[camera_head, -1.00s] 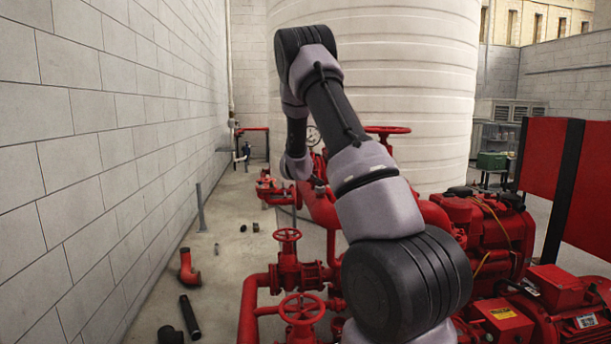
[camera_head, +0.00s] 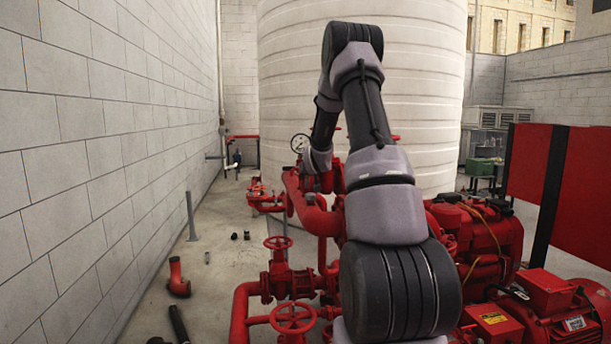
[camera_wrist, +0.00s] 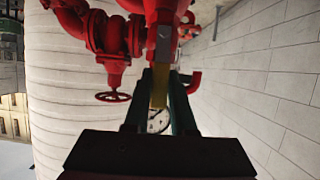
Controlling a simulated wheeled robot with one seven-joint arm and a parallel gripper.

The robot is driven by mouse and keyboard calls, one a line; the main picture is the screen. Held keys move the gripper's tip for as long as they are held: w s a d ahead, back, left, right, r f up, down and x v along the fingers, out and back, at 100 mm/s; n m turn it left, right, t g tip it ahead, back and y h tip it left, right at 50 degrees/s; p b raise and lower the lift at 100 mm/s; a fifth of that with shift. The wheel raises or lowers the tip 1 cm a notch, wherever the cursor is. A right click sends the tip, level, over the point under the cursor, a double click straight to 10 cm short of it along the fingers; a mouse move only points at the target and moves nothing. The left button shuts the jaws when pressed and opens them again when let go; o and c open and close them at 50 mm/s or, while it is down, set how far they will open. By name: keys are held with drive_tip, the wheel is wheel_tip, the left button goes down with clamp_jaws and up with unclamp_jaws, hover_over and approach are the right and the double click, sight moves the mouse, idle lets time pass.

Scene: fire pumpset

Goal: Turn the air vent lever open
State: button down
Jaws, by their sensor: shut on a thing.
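The air vent lever (camera_wrist: 160,88) shows in the wrist view as a yellow strip with a grey part above it. It lies between the two dark fingers of my gripper (camera_wrist: 162,80), which is shut on it. A red pipe stands directly behind the lever. In the head view my arm's wrist is beside the red pipework near the pressure gauge (camera_head: 299,143). My fingers and the lever are too small or hidden there to make out. I cannot tell the valve's exact position.
Red pipes with handwheels (camera_head: 293,317) stand below and left of my arm. In the wrist view another handwheel (camera_wrist: 113,97) is left of the fingers. The white tank (camera_head: 430,90) is behind, the block wall (camera_head: 90,150) at left.

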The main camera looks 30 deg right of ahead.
drive_tip(key=shift+d+r, duration=0.35)
drive_tip(key=c, duration=0.7)
unclamp_jaws()
drive_tip(key=shift+c, duration=0.2)
drive_tip(key=shift+f, duration=0.15)
drive_tip(key=shift+s+a, duration=0.1)
drive_tip(key=shift+s, duration=0.05)
drive_tip(key=v, duration=1)
drive_tip(key=shift+s, duration=0.35)
